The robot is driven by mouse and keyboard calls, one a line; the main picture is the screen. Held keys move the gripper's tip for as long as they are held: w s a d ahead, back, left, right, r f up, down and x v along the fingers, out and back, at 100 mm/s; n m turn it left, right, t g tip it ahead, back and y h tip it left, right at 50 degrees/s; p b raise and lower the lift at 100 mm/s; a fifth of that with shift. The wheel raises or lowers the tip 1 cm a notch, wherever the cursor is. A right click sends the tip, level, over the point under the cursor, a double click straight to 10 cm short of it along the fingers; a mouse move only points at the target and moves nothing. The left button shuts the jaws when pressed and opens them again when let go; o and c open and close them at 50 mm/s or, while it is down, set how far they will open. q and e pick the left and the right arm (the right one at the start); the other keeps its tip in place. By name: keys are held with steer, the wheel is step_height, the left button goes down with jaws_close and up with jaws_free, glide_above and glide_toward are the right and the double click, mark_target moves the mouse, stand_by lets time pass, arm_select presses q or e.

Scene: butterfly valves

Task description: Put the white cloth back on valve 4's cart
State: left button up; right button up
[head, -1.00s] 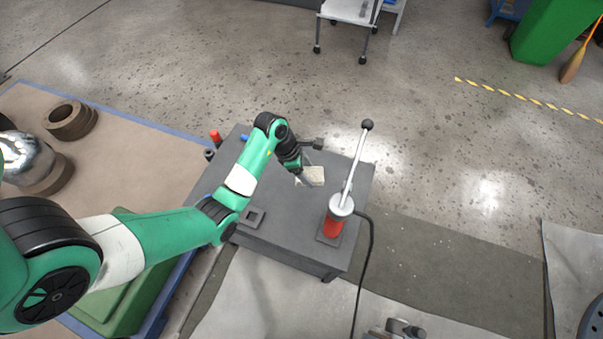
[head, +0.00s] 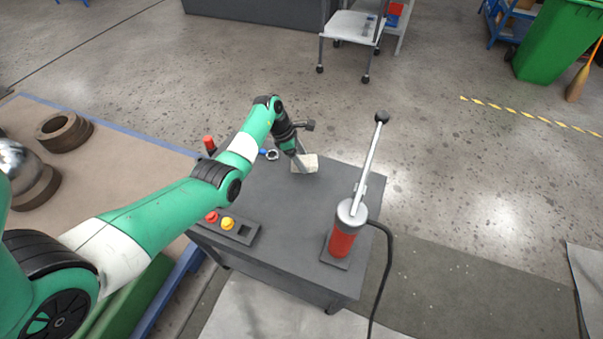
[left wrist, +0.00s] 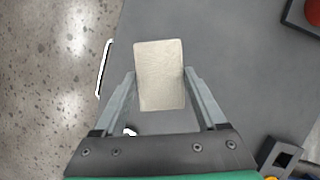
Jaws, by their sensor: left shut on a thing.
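The white cloth (head: 308,163), a small cream folded pad, is at the far edge of the dark grey cart top (head: 290,205). My left gripper (head: 301,166) is shut on it. In the left wrist view the cloth (left wrist: 159,75) sits between the two grey fingers (left wrist: 159,88), with the grey cart top behind it. I cannot tell whether the cloth touches the top or hangs just above it. No number on the cart is readable. My right gripper is not in view.
A red hand pump (head: 342,237) with a tall lever and black hose stands at the cart's right. A button box (head: 240,228) is at the front left. A red-topped item (head: 209,144) and a metal ring (head: 272,155) are near the back left. The middle of the top is clear.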

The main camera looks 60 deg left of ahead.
arm_select(q)
steer(key=shift+w+a+f, duration=0.1)
steer(key=shift+a+f, duration=0.1)
steer(key=shift+a, duration=0.05)
steer(key=shift+a+f+b, duration=0.1)
steer(key=shift+f+b, duration=0.2)
steer(key=shift+f, duration=0.05)
step_height(320, 180, down, 3)
steer(key=b, duration=0.2)
steer(key=shift+b, duration=0.35)
steer(key=shift+r, duration=0.1)
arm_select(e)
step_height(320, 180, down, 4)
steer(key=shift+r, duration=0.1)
